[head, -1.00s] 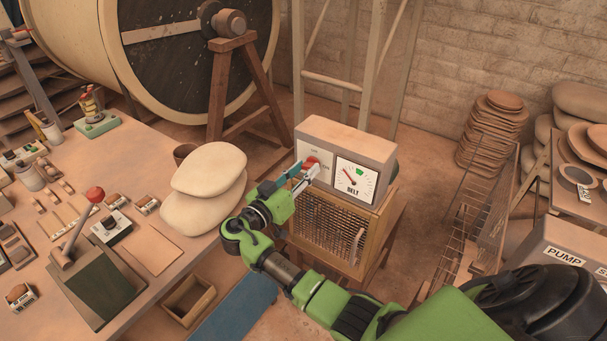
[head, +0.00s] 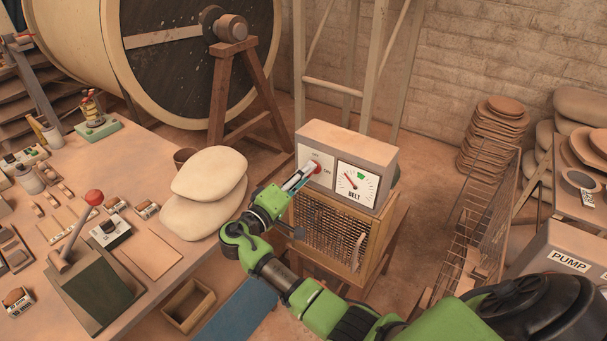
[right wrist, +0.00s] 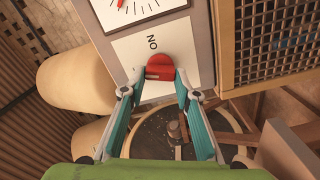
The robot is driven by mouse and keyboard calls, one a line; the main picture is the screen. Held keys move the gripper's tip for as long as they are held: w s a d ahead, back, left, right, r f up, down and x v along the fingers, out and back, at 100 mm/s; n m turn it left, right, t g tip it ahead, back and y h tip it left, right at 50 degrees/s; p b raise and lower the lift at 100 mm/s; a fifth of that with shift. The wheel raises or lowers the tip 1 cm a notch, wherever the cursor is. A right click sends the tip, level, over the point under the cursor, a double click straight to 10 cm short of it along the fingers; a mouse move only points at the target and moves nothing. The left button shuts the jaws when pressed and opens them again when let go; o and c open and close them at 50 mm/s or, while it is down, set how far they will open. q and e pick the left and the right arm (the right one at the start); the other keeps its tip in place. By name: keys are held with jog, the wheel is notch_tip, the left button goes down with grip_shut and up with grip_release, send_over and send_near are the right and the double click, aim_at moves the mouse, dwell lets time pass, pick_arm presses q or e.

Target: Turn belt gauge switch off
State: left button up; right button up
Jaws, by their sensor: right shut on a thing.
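The belt gauge box (head: 352,143) is grey, with a white dial marked BELT (head: 357,185) on its front. A red switch knob (head: 314,167) sits on the white plate left of the dial. In the right wrist view the red knob (right wrist: 159,67) is seen close up, with the word ON printed beside it and the lower part of the dial (right wrist: 130,12) above. My right gripper (head: 305,174) has its two fingertips on either side of the knob, shut on it. The fingers partly hide the plate and its lettering in the head view. My left gripper is not in view.
The box stands on a wooden cabinet with a mesh front (head: 325,230). Two pale stacked sacks (head: 208,174) lie on the table edge, left of my right arm. A wire rack (head: 470,235) and a PUMP box (head: 560,262) stand at the right.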

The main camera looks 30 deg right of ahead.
jog(key=shift+r+n+p, duration=0.15)
jog(key=shift+n+p, duration=0.45)
jog(key=shift+n, duration=1.4)
jog(key=shift+c, duration=0.2)
jog(key=shift+o, duration=0.2)
jog(key=shift+d, duration=0.1)
jog(key=o, duration=1.1)
jog(key=shift+w, duration=0.1)
jog(key=shift+f, duration=0.2)
jog(key=v, duration=1.2)
